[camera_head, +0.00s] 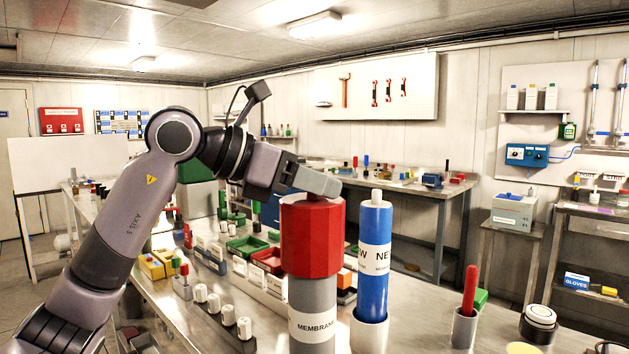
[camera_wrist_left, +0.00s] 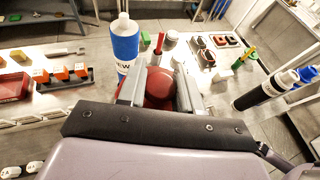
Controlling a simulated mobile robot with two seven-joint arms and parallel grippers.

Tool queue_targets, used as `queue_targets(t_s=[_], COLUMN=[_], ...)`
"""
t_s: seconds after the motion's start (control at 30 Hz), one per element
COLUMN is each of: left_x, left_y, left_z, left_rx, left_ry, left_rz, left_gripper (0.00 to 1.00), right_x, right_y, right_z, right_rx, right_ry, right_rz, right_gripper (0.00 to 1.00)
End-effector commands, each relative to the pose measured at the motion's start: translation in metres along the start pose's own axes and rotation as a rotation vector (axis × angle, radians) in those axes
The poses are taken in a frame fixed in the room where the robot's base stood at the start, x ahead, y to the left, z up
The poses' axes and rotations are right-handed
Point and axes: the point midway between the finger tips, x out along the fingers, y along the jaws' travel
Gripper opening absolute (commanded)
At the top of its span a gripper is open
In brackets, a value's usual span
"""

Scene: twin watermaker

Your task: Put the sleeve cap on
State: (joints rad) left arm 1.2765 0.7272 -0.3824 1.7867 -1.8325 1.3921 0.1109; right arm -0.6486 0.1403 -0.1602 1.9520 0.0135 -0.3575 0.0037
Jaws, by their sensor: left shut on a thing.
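The red sleeve cap (camera_head: 312,240) is at the top of the upright grey sleeve (camera_head: 312,300) labelled "MEMBRANE". The cap looks in line with the sleeve; I cannot tell how far it is seated. My left gripper (camera_head: 318,184) reaches over from the left and is shut on the cap's top. In the left wrist view, the red cap (camera_wrist_left: 160,84) shows between the two grey fingers, and the sleeve below it is hidden. My right gripper is not in view.
A blue cylinder labelled "NEW" (camera_head: 375,270) stands upright in a white holder (camera_head: 369,334) just right of the sleeve. A red-handled tool (camera_head: 470,290) stands in a cup farther right. White caps (camera_head: 228,315) and colored bins (camera_head: 246,246) crowd the bench to the left.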

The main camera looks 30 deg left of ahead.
Motion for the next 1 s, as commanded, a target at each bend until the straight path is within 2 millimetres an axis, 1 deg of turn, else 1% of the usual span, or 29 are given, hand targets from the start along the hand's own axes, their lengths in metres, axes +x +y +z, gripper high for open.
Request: queue_targets(t_s=[0.3,0.33,0.4,0.77,0.8,0.83,0.87,0.9,1.0], left_x=[0.003,0.003,0.003,0.003,0.003,0.003,-0.001,-0.009,-0.029], left_y=[0.000,0.000,0.000,0.000,0.000,0.000,0.001,0.001,0.001], left_z=[-0.008,-0.007,-0.007,-0.007,-0.007,-0.007,-0.007,-0.007,-0.007], left_rx=[0.000,0.000,0.000,0.000,0.000,0.000,0.001,0.001,0.002], left_ry=[0.000,-0.001,-0.001,0.000,0.000,0.000,-0.001,-0.002,-0.002], left_rz=[0.000,0.000,0.000,0.000,0.000,0.000,0.002,0.005,0.005], left_gripper=[0.00,0.44,0.64,0.64,0.64,0.64,0.64,0.64,0.64], right_x=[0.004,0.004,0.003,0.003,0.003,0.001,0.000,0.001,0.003], right_y=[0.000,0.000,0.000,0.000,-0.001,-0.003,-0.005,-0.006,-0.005], right_z=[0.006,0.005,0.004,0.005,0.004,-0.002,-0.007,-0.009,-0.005], right_rx=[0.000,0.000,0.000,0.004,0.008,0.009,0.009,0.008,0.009], right_ry=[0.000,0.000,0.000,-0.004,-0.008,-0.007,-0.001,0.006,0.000], right_rz=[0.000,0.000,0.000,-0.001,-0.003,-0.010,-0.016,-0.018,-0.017], right_gripper=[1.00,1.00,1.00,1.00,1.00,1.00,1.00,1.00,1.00])
